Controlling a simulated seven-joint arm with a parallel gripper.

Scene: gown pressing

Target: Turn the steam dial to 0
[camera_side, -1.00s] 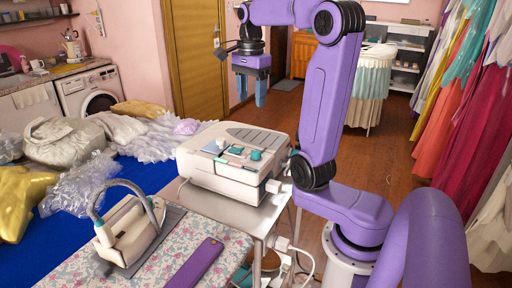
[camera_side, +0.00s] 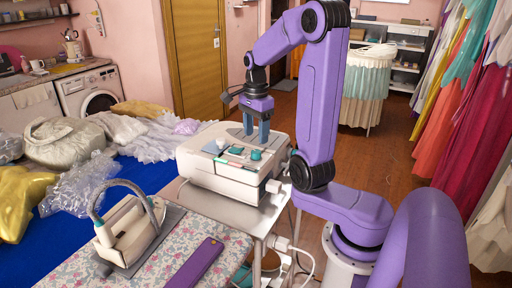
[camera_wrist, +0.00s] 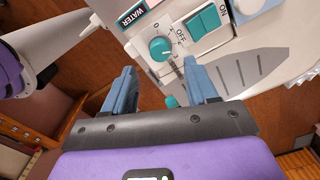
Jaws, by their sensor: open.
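The steam station (camera_side: 215,176) is a cream-white box on a metal stand. Its steam dial is a round teal knob (camera_side: 256,155) at the right of the top panel. In the wrist view the dial (camera_wrist: 160,48) sits on a white panel with a printed scale, a 0 near its top left; its exact setting is too small to read. My gripper (camera_side: 257,143) is open and empty, pointing down just behind the dial. In the wrist view its blue fingers (camera_wrist: 162,88) are spread, with the dial beyond and roughly between them, not touching it.
A teal rocker switch (camera_wrist: 203,22) marked ON and OFF sits beside the dial, near a WATER label (camera_wrist: 131,14). An iron (camera_side: 130,230) stands on the floral ironing board (camera_side: 205,262) at front left. Wrapped garments (camera_side: 75,140) lie on the blue surface.

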